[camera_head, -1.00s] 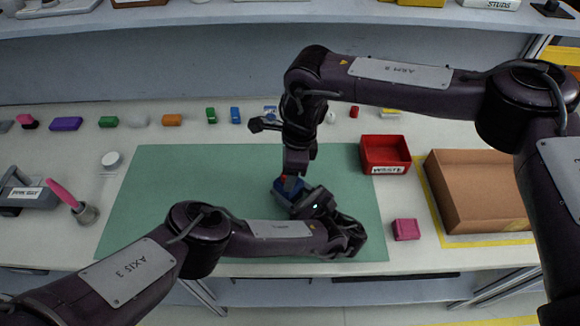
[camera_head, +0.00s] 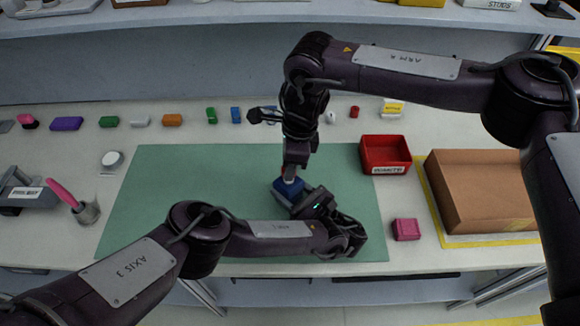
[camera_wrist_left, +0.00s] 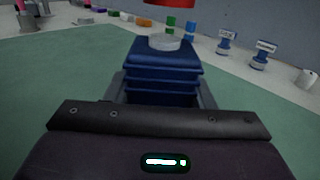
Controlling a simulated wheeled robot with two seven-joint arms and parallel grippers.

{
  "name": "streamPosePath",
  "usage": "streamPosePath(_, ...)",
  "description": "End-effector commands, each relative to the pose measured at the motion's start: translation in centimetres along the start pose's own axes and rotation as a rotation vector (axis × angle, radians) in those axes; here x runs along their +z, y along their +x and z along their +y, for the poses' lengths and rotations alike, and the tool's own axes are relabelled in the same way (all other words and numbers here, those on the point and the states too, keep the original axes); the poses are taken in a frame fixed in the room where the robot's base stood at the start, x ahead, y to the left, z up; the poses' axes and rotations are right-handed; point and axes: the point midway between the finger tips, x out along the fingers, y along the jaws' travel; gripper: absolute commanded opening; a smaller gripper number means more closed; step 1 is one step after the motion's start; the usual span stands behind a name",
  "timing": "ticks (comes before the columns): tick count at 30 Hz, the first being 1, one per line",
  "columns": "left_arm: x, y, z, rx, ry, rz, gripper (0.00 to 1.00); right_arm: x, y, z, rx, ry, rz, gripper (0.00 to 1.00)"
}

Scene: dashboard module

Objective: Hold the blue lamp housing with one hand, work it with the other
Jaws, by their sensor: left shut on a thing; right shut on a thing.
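The blue lamp housing (camera_head: 287,189) is over the green mat (camera_head: 170,200), and my left gripper (camera_head: 294,198) is shut on it from the front. In the left wrist view, the ribbed blue housing (camera_wrist_left: 163,62) stands upright between the left fingers, with a pale, clear-looking disc (camera_wrist_left: 165,42) on top. My right gripper (camera_head: 291,177) points down right above the housing and is shut. A red part (camera_wrist_left: 168,3), apparently in the right gripper, shows at the top edge of the left wrist view, apart from the disc. Most of that part is hidden.
A red bin (camera_head: 386,155) and a brown open box (camera_head: 480,190) stand to the right. A pink block (camera_head: 405,229) lies beside the mat. Several small coloured blocks line the back. A cup holding a pink-handled tool (camera_head: 75,200) is at left. The mat's left half is clear.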

Motion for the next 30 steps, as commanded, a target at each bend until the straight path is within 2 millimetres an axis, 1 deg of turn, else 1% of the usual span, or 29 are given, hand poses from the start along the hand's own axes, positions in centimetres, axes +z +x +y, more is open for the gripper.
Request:
streamPosePath(12,0.0,0.0,0.0,0.000,0.000,0.000,0.12,0.5,-3.2,0.0,-0.001,0.000,0.000,0.09)
streamPosePath(16,0.0,0.0,0.0,0.000,0.000,0.000,0.12,0.5,-3.7,0.0,0.000,0.001,0.001,0.09)
streamPosePath(23,0.0,0.0,0.0,0.000,0.000,0.000,0.12,0.6,-3.8,0.0,0.000,0.001,0.001,0.09)
streamPosePath(24,0.0,0.0,0.0,0.000,0.000,0.000,0.54,0.6,-3.8,0.0,0.000,0.001,0.001,0.09)
streamPosePath(28,0.0,0.0,0.0,0.000,0.000,0.000,0.71,0.6,-3.7,0.0,0.000,0.001,0.001,0.09)
streamPosePath(29,0.0,0.0,0.0,0.000,0.000,0.000,0.74,0.6,-3.7,0.0,0.000,0.001,0.001,0.09)
streamPosePath(30,0.0,0.0,0.0,0.000,0.000,0.000,0.74,0.6,-3.7,0.0,0.000,0.001,0.001,0.09)
